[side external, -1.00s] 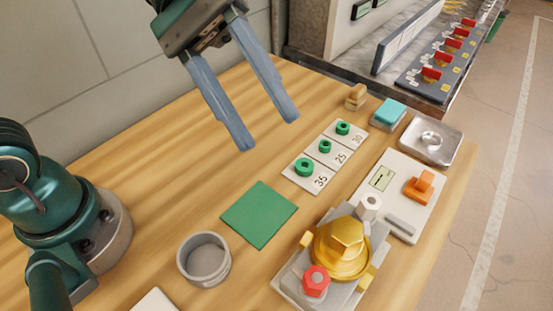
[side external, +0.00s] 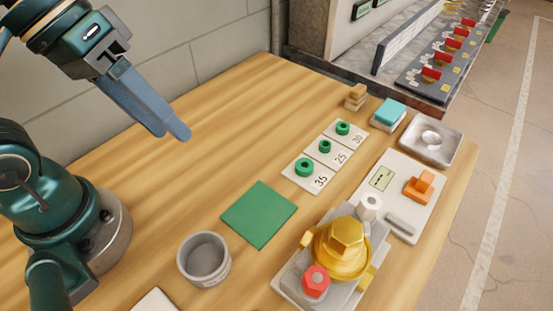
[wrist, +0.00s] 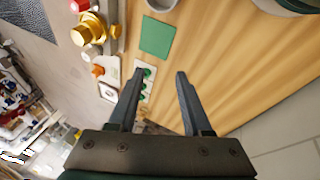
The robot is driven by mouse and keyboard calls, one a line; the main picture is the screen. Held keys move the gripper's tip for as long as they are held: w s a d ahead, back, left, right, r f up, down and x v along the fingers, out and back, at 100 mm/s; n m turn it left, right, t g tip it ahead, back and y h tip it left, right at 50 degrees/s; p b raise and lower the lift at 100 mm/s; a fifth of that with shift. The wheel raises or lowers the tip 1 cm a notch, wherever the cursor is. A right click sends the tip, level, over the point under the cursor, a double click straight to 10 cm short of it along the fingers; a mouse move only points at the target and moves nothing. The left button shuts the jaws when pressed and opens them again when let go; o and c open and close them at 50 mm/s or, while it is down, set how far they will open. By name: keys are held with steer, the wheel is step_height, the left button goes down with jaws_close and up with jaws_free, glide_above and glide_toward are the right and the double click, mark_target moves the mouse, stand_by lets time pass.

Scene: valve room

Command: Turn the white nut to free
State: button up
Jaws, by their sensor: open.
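The white nut (side external: 369,206) sits at the back of the valve fixture, beside the big brass hex body (side external: 343,245). A red hex nut (side external: 315,282) is at the fixture's front. In the wrist view the white nut (wrist: 92,52) shows beside the brass body (wrist: 88,30), at upper left. My gripper (side external: 172,133) is high above the left part of the table, far from the fixture and empty. In the wrist view its two fingers (wrist: 160,73) stand apart, open, with bare table and the numbered cards between and beside them.
A green mat (side external: 259,214) and a grey cup (side external: 204,260) lie left of the fixture. Cards with green rings (side external: 318,165) lie behind the mat. A panel with an orange handle (side external: 419,187), a metal tray (side external: 431,139) and a teal sponge (side external: 389,113) are at the right.

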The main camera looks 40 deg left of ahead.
steer(key=shift+a+f+m+t+y, duration=0.2)
steer(key=shift+a+t+y, duration=0.1)
steer(key=shift+a, duration=0.25)
steer(key=shift+a+f+m+t+y, duration=0.15)
steer(key=shift+a+y, duration=0.15)
steer(key=shift+a, duration=0.2)
steer(key=shift+a+f+m+t+y, duration=0.2)
steer(key=shift+a+t+y, duration=0.1)
steer(key=shift+a, duration=0.25)
steer(key=w+d+r+n+g+h, duration=0.1)
steer(key=d+r+n+g+h, duration=0.15)
steer(key=d, duration=0.25)
steer(key=w+d+r+n+g+h, duration=0.1)
steer(key=d+r+g+h, duration=0.15)
steer(key=d, duration=0.25)
steer(key=n+g+h, duration=0.4)
steer(key=n+h, duration=0.4)
steer(key=h, duration=0.2)
glide_above(371, 201)
steer(key=w+f+v, duration=0.1)
steer(key=v, duration=0.5)
step_height(371, 201, down, 5)
steer(key=f+n, duration=0.1)
steer(key=f, duration=0.5)
steer(key=s+d+f+n+h, duration=0.1)
steer(key=f, duration=0.2)
steer(key=shift+n, duration=0.3)
steer(key=shift+g, duration=0.25)
steer(key=shift+x, duration=2.5)
steer(key=shift+s+f, duration=0.1)
